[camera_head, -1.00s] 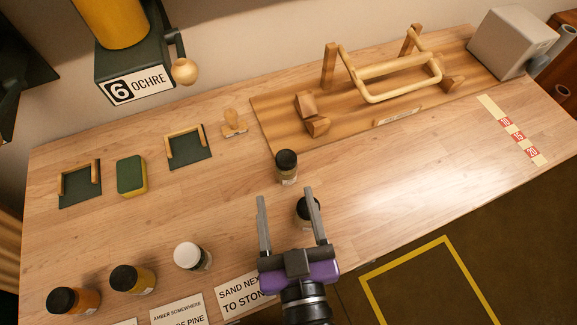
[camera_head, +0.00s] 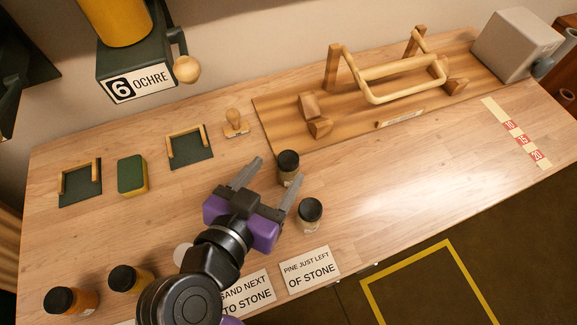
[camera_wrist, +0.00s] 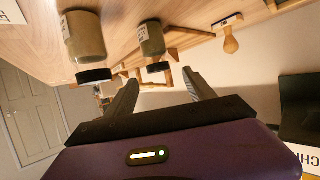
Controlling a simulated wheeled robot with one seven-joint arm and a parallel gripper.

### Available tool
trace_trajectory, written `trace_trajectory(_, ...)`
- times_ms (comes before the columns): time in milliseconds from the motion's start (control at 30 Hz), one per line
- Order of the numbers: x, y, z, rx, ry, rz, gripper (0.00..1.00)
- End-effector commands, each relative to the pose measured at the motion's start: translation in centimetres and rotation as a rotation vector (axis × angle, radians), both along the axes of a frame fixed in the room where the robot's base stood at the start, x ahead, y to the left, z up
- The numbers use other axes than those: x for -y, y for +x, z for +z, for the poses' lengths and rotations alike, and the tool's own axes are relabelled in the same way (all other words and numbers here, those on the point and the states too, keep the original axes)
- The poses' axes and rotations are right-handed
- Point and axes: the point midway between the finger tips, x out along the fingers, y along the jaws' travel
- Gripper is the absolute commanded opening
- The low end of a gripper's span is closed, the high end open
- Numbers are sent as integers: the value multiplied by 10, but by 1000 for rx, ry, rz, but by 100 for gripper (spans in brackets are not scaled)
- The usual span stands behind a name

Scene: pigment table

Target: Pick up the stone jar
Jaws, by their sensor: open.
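Two black-lidded jars stand near my gripper (camera_head: 276,170): a far jar (camera_head: 288,168) by the wooden board and a near jar (camera_head: 309,215) toward the front edge. I cannot read which is the stone jar. My gripper is open and empty, with the far jar just ahead of its fingertips and the near jar outside the right finger. In the wrist view my gripper (camera_wrist: 160,80) shows at the bottom. One grey-brown jar (camera_wrist: 151,40) appears ahead between the fingers and another, larger jar (camera_wrist: 86,38) to the left, both upside down in the picture.
Amber (camera_head: 127,279) and orange (camera_head: 70,300) jars stand front left. A white-lidded jar (camera_head: 182,254) is mostly behind my arm. Cards (camera_head: 310,271) lie at the front edge. A wooden board with a frame (camera_head: 290,125) and a stamp (camera_head: 235,124) are behind.

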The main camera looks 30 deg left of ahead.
Motion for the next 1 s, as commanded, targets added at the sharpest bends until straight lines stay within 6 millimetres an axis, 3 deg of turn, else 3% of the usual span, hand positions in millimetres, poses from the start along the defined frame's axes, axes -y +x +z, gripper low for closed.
trace_trajectory(433, 1, 51, -20, -1, -2, 2, 63)
trace_trajectory(767, 0, 59, -25, -1, 1, 4, 63)
trace_trajectory(1000, 0, 58, -25, -1, 1, 4, 20)
